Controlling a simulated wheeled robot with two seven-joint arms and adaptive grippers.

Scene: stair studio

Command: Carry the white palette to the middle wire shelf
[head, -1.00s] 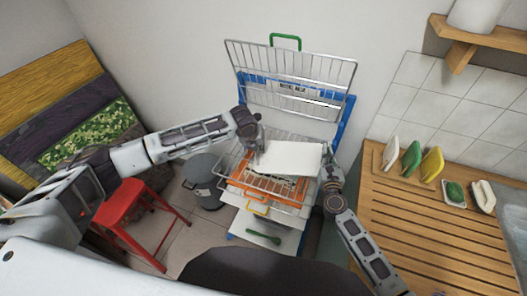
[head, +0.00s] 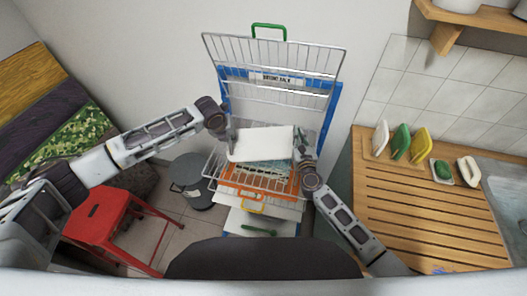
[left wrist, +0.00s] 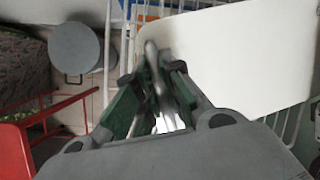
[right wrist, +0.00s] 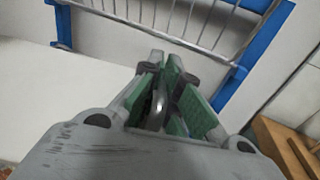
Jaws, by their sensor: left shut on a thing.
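The white palette (head: 262,143) is held up in front of the drying rack, above its flat wire shelf (head: 222,190). My left gripper (head: 228,134) is shut on the palette's left edge; the palette also shows in the left wrist view (left wrist: 235,45). My right gripper (head: 308,166) is by its right side. In the right wrist view, its fingers (right wrist: 163,70) are close together and the white palette (right wrist: 50,105) lies to their left. I cannot tell whether they grip it. The palette hides part of the shelf.
An upper wire shelf (head: 275,52) with a green handle (head: 269,27) is tilted up against the blue rack frame (head: 331,105). Lower trays show below. A red stool (head: 103,212) and grey bin (head: 192,170) stand left; a slatted wooden counter (head: 405,195) is at right.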

